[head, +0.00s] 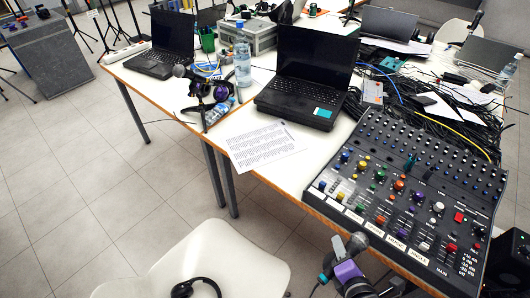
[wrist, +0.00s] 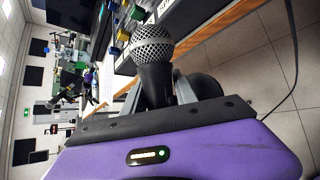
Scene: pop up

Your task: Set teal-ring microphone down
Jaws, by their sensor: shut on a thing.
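A microphone with a silver mesh head (head: 357,242) and a dark body is held in my purple gripper (head: 342,258), low in the head view. It hangs in front of the near edge of the mixing console (head: 440,210). A small teal spot shows at the lower end of the microphone. In the wrist view the microphone (wrist: 152,46) rises out of the jaws of my gripper (wrist: 160,88), mesh end outward. The jaws are shut on its body. The teal ring is hidden in the wrist view.
The white table holds an open laptop (head: 303,78), printed paper (head: 262,146), a water bottle (head: 242,62), another microphone (head: 181,71) on a small stand and tangled black cables (head: 440,100). A white chair (head: 205,255) with headphones (head: 196,288) stands left of my gripper. Bare tabletop shows around the paper.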

